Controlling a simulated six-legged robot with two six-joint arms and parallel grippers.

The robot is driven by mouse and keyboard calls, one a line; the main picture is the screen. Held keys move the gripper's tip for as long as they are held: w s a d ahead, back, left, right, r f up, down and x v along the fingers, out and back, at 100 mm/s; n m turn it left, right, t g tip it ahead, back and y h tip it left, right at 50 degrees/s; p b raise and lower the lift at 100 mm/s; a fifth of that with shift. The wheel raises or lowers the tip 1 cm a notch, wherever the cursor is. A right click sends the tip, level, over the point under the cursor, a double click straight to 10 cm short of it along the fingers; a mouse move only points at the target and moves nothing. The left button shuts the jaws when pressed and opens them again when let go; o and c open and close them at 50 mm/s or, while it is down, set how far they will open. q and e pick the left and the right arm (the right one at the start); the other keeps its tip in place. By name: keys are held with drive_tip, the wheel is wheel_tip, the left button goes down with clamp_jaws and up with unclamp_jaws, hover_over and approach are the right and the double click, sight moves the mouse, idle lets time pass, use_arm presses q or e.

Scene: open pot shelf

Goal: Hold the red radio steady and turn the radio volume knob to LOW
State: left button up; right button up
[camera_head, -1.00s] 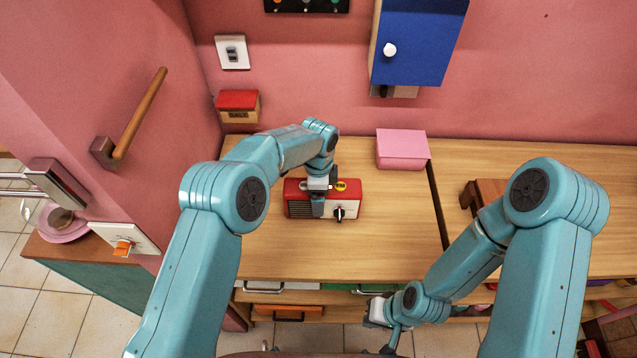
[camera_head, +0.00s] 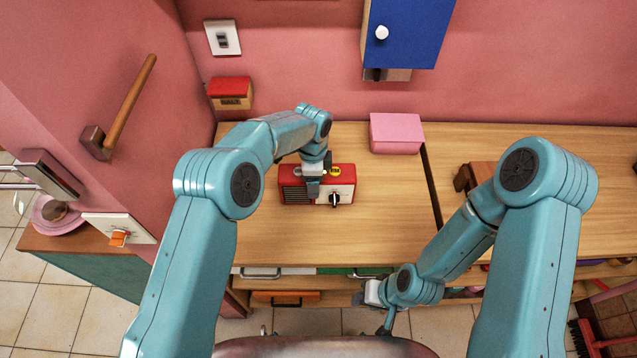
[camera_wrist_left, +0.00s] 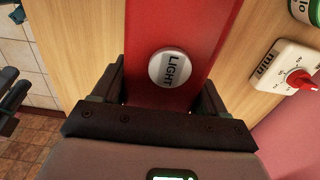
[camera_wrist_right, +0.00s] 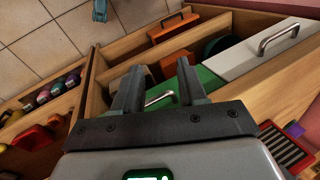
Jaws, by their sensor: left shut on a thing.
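The red radio (camera_head: 289,170) stands on the wooden counter, with a dark grille on the left of its front and a white panel on the right. Its black volume knob (camera_head: 335,198) is on the white panel; its labels are too small to read. My left gripper (camera_head: 313,187) is shut on the radio from above. In the left wrist view its fingers (camera_wrist_left: 162,95) straddle the red body, which has a white LIGHT button (camera_wrist_left: 170,68). My right gripper (camera_head: 374,297) is low at the counter's front, apart from the radio. In the right wrist view its fingers (camera_wrist_right: 160,90) are open and empty.
A pink box (camera_head: 396,134) stands right of the radio at the back. A red-lidded box (camera_head: 230,91) and a blue cabinet (camera_head: 408,30) are on the wall. Drawers with handles (camera_wrist_right: 160,97) lie below the counter.

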sight(335, 205)
drive_tip(key=shift+o, duration=0.8)
drive_tip(key=w+a+r+n+t, duration=0.3)
drive_tip(key=w+a+n+t, duration=0.2)
drive_tip(key=w+a, duration=0.1)
drive_tip(key=shift+a+n+h, duration=0.3)
drive_tip(key=shift+a+h, duration=0.05)
drive_tip(key=shift+h, duration=0.05)
drive_tip(key=w+r+t, duration=0.1)
drive_tip(key=w+r+m+t+h, duration=0.1)
drive_tip(key=w+r+m+t, duration=0.1)
drive_tip(key=t, duration=0.1)
drive_tip(key=shift+w+a+r+h, duration=0.2)
drive_tip(key=shift+w+a+h, duration=0.1)
drive_tip(key=shift+h, duration=0.1)
wheel_tip(335, 205, up, 5)
drive_tip(key=w+m+t+h, duration=0.1)
drive_tip(key=w+m+t, duration=0.1)
drive_tip(key=t, duration=0.2)
drive_tip(key=x, duration=1.1)
drive_tip(key=shift+w+f, duration=0.1)
drive_tip(key=shift+f, duration=0.3)
drive_tip(key=c, duration=1.1)
